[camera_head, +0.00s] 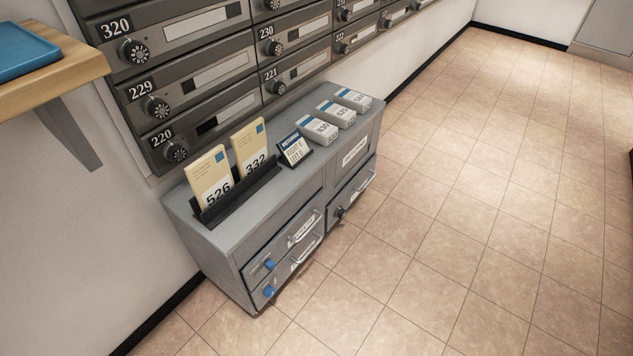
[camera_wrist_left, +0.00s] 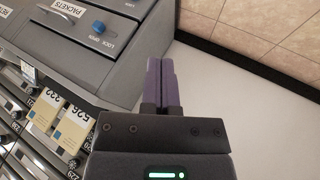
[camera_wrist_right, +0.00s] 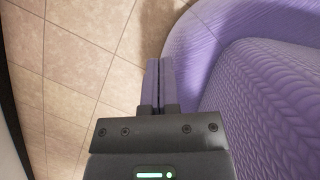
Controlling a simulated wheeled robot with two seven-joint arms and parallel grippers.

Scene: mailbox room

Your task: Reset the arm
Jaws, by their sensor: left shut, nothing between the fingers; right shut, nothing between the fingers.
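My left gripper (camera_wrist_left: 162,82) is shut and empty in the left wrist view. Its fingertips are beside the grey cabinet, over the pale wall. My right gripper (camera_wrist_right: 159,82) is shut and empty in the right wrist view, above the tiled floor and next to a purple padded surface, which looks like part of my own body. Neither arm shows in the head view.
A grey cabinet (camera_head: 225,258) with drawers stands against the wall below numbered mailboxes (camera_head: 190,80). On it are envelopes 526 (camera_head: 211,180) and 332 (camera_head: 250,148) in a black rack, a small sign (camera_head: 294,148) and several packets. A wooden shelf (camera_head: 75,82) holds a blue tray (camera_head: 22,52). The tiled floor (camera_head: 480,200) is clear.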

